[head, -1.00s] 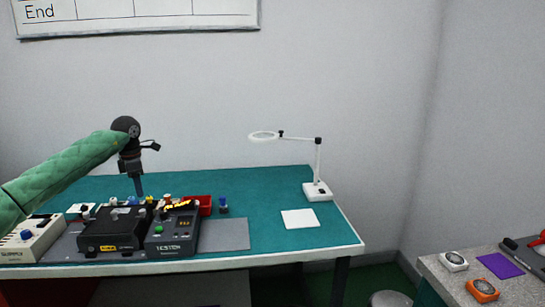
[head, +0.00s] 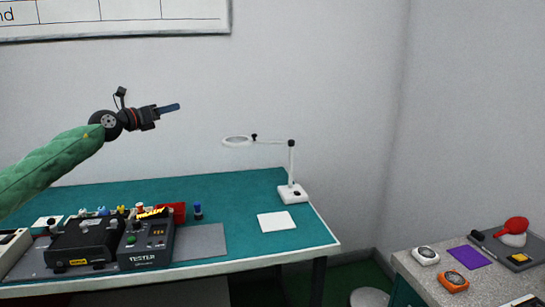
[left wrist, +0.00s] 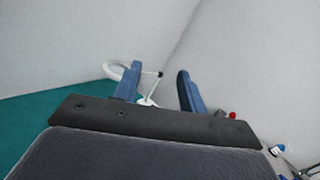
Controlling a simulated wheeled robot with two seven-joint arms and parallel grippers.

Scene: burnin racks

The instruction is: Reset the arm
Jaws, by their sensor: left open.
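My left arm comes in from the left in a green sleeve. Its gripper (head: 170,108) is raised above the teal bench (head: 240,192) and points to the right, level, in front of the wall. In the left wrist view the two blue fingers of the left gripper (left wrist: 158,88) stand apart with nothing held between them. The white magnifier lamp (left wrist: 113,72) shows beyond the fingers there. My right gripper is in neither view.
A black tester (head: 147,247) and other devices stand on a grey mat at the bench's front left, with a red bin (head: 179,212) behind. The magnifier lamp (head: 292,193) and a white card (head: 276,221) are at right. A second counter (head: 410,262) holds small items.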

